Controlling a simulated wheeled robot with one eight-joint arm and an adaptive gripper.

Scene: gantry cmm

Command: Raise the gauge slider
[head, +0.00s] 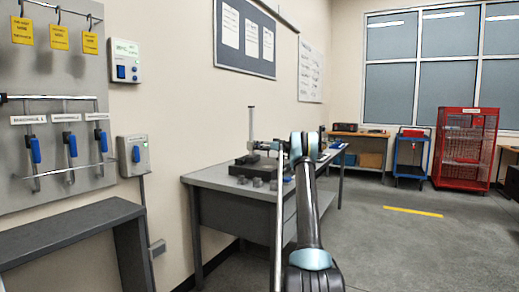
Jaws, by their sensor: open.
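The height gauge's thin upright column (251,122) rises at the back of the grey workbench (222,181). The gauge slider cannot be told apart from the dark parts around the column's lower half. My arm reaches forward over the bench and bends left at its far end. My gripper (257,146) is small and partly hidden there, close to the column and overlapping it in the picture. It is open. Whether it touches the slider cannot be told.
A dark block (254,165) and several small grey blocks (257,182) lie on the bench. A grey shelf (65,232) and tool panel (52,120) stand at the left. A blue cart (411,158) and red cage (465,150) stand far right. The right floor is clear.

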